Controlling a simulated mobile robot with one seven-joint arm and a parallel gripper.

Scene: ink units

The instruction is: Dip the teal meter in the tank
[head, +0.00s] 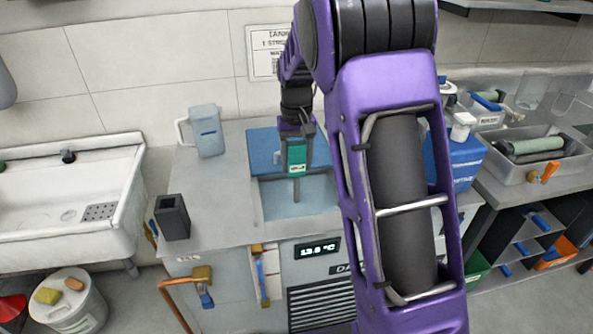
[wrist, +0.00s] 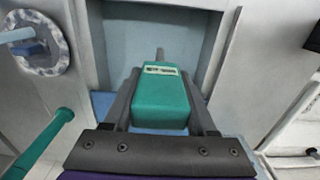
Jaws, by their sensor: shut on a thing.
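The teal meter (head: 297,157) is a small box with a light label and a grey probe at its lower end. My gripper (head: 296,140) is shut on it and holds it upright, probe down, over the tank (head: 322,203). In the head view the probe's lower end overlaps the tank's opening; I cannot tell whether it touches the liquid. In the wrist view the meter (wrist: 160,98) sits between my two dark fingers (wrist: 160,105), with the probe pointing into the tank's basin. My arm hides the right part of the tank.
A blue lid (head: 262,146) lies behind the opening. A clear jug (head: 207,130) and a dark square holder (head: 172,217) stand left on the counter. A white sink (head: 65,190) is far left. A blue box (head: 462,160) and a grey tray (head: 530,165) are right.

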